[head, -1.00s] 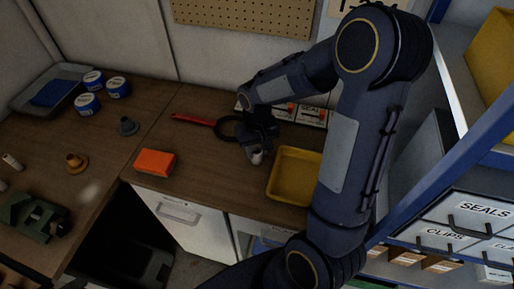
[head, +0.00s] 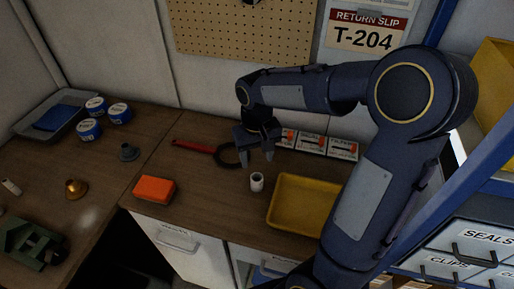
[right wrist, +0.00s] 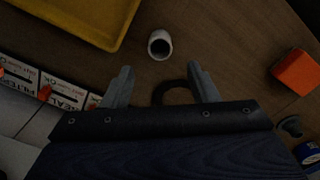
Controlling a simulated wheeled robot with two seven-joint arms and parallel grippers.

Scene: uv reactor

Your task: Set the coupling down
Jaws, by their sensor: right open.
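My left gripper is not in view.
A red-handled strap wrench (head: 195,146) lies behind the coupling, its dark ring near my gripper. Labelled boxes (head: 343,149) stand along the back wall. An orange block (head: 154,190) sits at the bench's front left. The bench between block and coupling is clear.

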